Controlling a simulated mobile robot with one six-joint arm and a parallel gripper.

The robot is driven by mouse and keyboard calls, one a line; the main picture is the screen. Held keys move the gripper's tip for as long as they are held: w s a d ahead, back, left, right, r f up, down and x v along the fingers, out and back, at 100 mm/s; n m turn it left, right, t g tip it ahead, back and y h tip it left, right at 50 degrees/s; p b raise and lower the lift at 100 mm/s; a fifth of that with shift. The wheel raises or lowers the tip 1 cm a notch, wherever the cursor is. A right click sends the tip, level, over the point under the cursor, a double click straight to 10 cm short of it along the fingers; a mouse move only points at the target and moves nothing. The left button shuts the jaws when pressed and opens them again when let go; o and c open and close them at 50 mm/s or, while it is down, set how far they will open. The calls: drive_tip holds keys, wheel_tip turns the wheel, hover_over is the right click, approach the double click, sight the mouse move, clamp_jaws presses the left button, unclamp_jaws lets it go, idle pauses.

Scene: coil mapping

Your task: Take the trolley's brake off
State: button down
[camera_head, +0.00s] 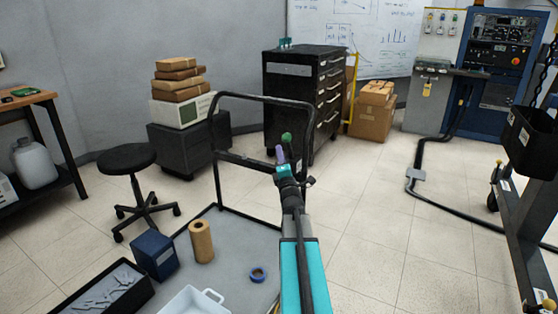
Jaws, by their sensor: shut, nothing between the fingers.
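The trolley is a grey flat deck (232,232) with a black upright tube handle frame (217,128) at its far end, low in the middle of the head view. My gripper (282,154) is at the end of my arm, shut and empty, in front of the handle frame's right part. A small green rounded piece (287,138) shows just beyond the gripper's tip; I cannot tell whether it belongs to the trolley's brake or whether I touch it. My arm and gripper hide part of the frame's right side. I cannot make out the brake's position.
On the deck are a blue box (154,255), a cardboard roll (201,242), a tape roll (258,275) and a white tray (196,301). A stool (127,159) stands left. A black drawer cabinet (292,100) stands behind. A cable (420,165) crosses the floor at right.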

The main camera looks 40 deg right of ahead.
drive_tip(key=shift+w+d+r, duration=0.1)
drive_tip(key=shift+d+r, duration=0.2)
drive_tip(key=shift+d, duration=0.35)
drive_tip(key=shift+w+d+r, duration=0.1)
drive_tip(key=shift+d+r, duration=0.15)
drive_tip(key=shift+d, duration=0.35)
drive_tip(key=shift+w+a+r+p, duration=0.15)
drive_tip(key=shift+r+p, duration=0.1)
drive_tip(key=shift+p, duration=0.3)
